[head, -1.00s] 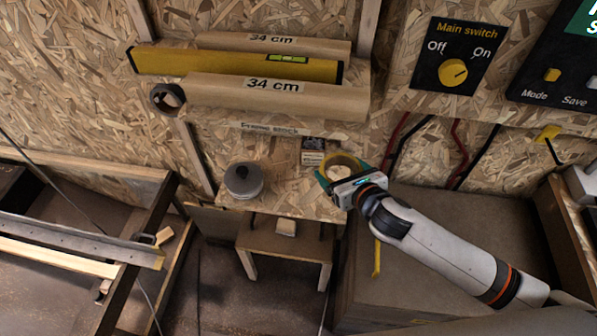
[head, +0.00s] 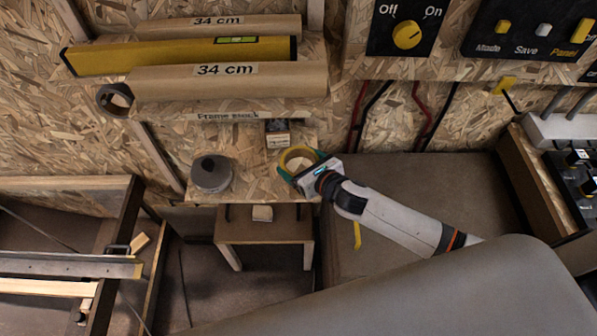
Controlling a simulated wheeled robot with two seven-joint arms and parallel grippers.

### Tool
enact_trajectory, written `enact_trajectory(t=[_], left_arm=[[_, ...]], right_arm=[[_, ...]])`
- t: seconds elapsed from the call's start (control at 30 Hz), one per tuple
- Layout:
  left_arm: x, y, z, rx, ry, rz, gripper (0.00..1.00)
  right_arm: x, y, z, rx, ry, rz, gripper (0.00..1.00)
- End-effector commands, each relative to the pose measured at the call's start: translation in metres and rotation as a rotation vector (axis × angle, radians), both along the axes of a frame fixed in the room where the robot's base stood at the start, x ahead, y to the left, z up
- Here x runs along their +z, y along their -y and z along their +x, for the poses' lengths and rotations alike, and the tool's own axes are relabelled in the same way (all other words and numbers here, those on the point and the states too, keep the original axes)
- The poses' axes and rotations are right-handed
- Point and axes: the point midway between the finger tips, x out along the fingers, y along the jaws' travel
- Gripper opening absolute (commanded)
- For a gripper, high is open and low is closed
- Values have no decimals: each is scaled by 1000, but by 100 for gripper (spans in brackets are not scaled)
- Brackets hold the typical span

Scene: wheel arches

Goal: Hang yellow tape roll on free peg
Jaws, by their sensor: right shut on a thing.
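The yellow tape roll (head: 297,149) is a ring with a pale inside, at the right side of a small chipboard shelf in the head view. My right gripper (head: 301,165) has its green fingers on either side of the roll and is shut on it. Its arm comes in from the lower right. Whether the roll touches the shelf is unclear. A free peg cannot be clearly made out. My left gripper is out of view.
A grey round container (head: 211,175) and a small box (head: 278,134) stand on the shelf (head: 250,184). Above are a yellow level (head: 180,56), long pieces marked 34 cm and a dark ring (head: 114,99). Cables hang right of the shelf; a yellow hook (head: 503,85) is on the wall.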

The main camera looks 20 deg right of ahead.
Motion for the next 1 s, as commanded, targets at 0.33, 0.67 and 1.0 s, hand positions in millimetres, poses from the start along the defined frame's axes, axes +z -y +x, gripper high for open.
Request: enact_trajectory(t=[0.33, 0.67, 1.0], left_arm=[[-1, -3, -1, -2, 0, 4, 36], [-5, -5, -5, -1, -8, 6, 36], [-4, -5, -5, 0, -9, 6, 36]], right_arm=[[-39, 0, 0, 0, 0, 0, 62], [-43, 0, 0, 0, 0, -1, 62], [-43, 0, 0, 0, -1, 0, 100]])
